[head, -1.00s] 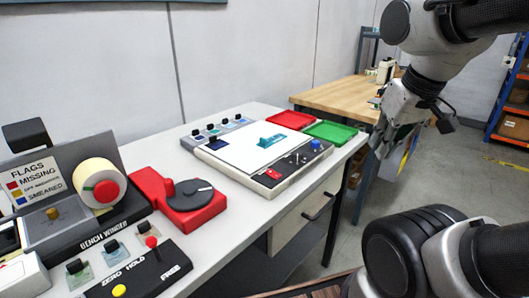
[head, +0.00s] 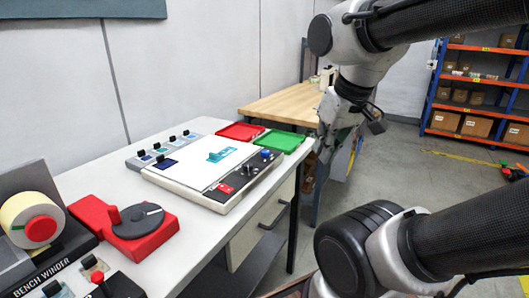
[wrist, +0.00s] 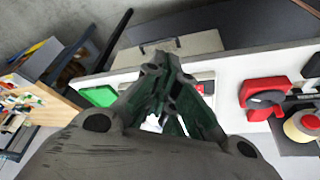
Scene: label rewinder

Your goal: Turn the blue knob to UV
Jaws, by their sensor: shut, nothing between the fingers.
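The blue knob (head: 265,153) is a small round knob on the dark control strip along the right edge of a white light panel (head: 205,160). Its pointer and label are too small to read. My gripper (head: 323,150) hangs in the air to the right of the bench, apart from the knob, in the head view. In the wrist view my gripper (wrist: 170,62) has its fingers drawn together, with nothing between them. It covers most of the panel there, and I cannot make out the knob.
On the bench (head: 95,170), a red tray (head: 240,131) and a green tray (head: 279,141) lie behind the panel. A red base with a dark dial (head: 138,220) and the bench winder (head: 40,235) stand at left. A drawer handle (head: 277,218) sticks out below.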

